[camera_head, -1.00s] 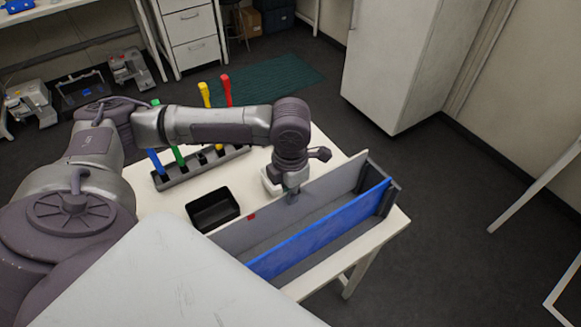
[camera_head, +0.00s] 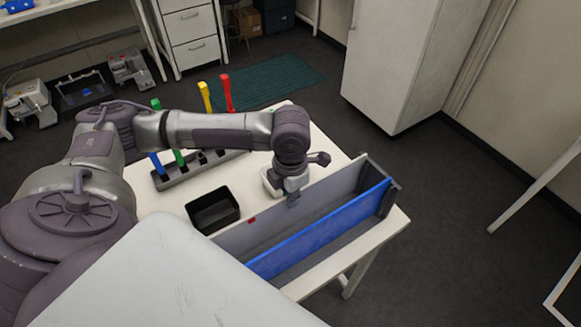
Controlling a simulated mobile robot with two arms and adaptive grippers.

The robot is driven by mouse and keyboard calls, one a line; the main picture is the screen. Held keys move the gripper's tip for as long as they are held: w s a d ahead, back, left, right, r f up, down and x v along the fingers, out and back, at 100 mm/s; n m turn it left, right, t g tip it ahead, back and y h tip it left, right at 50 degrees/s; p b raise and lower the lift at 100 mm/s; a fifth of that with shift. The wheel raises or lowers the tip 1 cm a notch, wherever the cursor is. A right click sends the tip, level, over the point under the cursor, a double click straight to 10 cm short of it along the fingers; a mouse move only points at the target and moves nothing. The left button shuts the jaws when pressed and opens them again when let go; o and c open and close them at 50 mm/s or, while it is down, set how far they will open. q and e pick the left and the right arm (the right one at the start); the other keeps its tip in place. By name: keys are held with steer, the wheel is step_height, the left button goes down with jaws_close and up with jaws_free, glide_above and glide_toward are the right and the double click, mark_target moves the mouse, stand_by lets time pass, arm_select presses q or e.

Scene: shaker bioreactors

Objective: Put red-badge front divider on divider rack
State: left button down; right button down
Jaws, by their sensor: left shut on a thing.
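The red-badge front divider (camera_head: 325,192) is a long grey panel standing upright on edge, with a small red badge near its left part. It lies along the back side of the divider rack (camera_head: 390,189), a long dark grey trough with an upright end piece at the right. My left gripper (camera_head: 292,201) points down and is shut on the panel's top edge near its middle. The panel's lower edge is partly hidden, so I cannot tell if it is fully seated. My right gripper is not in view.
A blue panel (camera_head: 330,228) stands along the rack's front side. A black bin (camera_head: 213,211) and a white container (camera_head: 270,181) stand behind the rack. A grey holder (camera_head: 172,180) carries several coloured handles. A pale surface covers the lower left foreground.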

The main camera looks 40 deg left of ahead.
arm_select(q)
steer(key=c, duration=1.2)
jaws_free()
steer(key=shift+c, duration=0.2)
step_height(320, 180, up, 12)
steer(key=shift+s+f, duration=0.1)
